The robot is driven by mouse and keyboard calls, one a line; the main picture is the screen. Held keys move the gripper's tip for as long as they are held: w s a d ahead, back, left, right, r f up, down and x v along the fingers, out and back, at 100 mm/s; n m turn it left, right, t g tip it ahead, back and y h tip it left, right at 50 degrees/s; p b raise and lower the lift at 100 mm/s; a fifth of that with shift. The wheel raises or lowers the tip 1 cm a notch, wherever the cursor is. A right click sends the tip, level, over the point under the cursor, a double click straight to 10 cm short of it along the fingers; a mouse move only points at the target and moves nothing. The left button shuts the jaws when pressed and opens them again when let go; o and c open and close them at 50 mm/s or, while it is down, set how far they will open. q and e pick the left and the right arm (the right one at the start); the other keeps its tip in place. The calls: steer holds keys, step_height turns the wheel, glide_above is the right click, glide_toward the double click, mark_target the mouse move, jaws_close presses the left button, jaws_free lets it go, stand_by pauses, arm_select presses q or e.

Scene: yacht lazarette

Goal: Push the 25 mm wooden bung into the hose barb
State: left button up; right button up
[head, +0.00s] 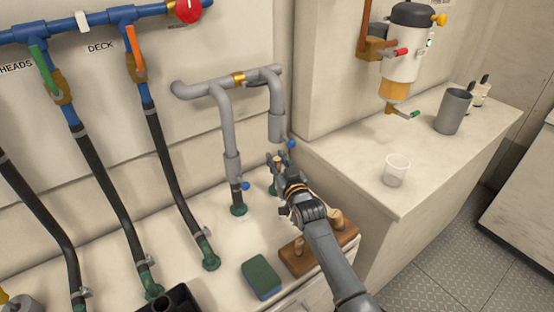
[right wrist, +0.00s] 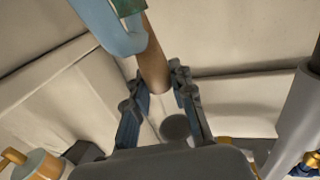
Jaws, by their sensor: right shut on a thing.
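My right gripper (head: 277,161) is shut on the wooden bung (head: 279,161), below the open end of the right-hand grey pipe. The green hose barb (head: 272,188) stands on the pale ledge just under the gripper, partly hidden by it. In the right wrist view the bung (right wrist: 153,62) is between the fingers (right wrist: 158,92), and one end overlaps the green barb (right wrist: 130,7). A light blue part (right wrist: 112,30) is beside it. I cannot tell whether the bung is in the barb or only in front of it. My left gripper is not in view.
A wooden block (head: 298,262) with other bungs and a green sponge (head: 261,277) lie in front, near the right forearm. Black hoses (head: 172,170) run down at left. A clear cup (head: 395,170) and grey tumbler (head: 453,111) stand on the right counter.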

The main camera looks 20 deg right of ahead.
steer(key=shift+f+b, duration=0.45)
steer(key=shift+f, duration=0.4)
steer(key=o, duration=0.9)
steer(key=shift+o, duration=0.2)
steer(key=shift+s+r, duration=0.1)
steer(key=s, duration=0.7)
steer(key=shift+s+d, duration=0.15)
steer(key=shift+d, duration=0.2)
